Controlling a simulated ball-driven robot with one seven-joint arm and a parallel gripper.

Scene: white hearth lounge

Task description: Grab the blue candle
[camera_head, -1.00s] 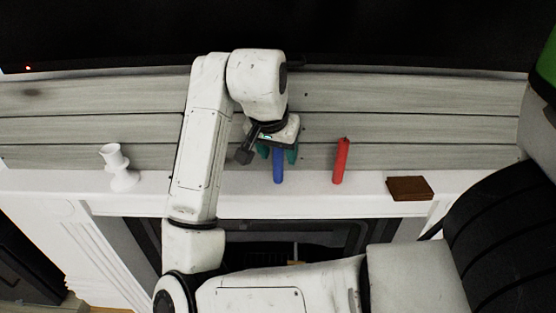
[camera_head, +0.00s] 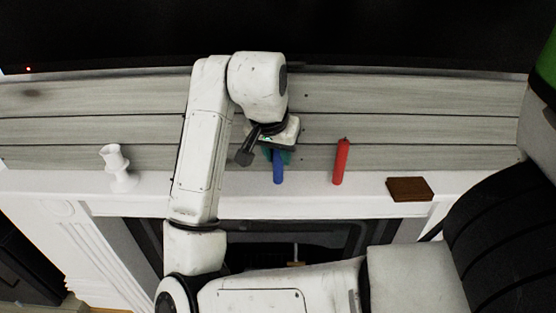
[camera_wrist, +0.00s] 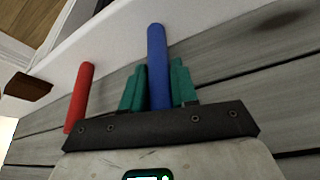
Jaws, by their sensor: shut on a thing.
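The blue candle (camera_head: 278,172) stands on the white mantel, below my gripper (camera_head: 279,155) in the head view. The teal fingers of my gripper are closed on its upper part, and my wrist hides its top. In the wrist view the blue candle (camera_wrist: 157,60) runs between the two teal fingers (camera_wrist: 158,87), which press it from both sides. Its far end extends beyond the fingertips toward the mantel.
A red candle (camera_head: 341,161) stands to the right on the mantel (camera_head: 240,200). A brown block (camera_head: 410,188) lies farther right. Grey planks (camera_head: 400,130) form the wall behind, under a black screen (camera_head: 400,35).

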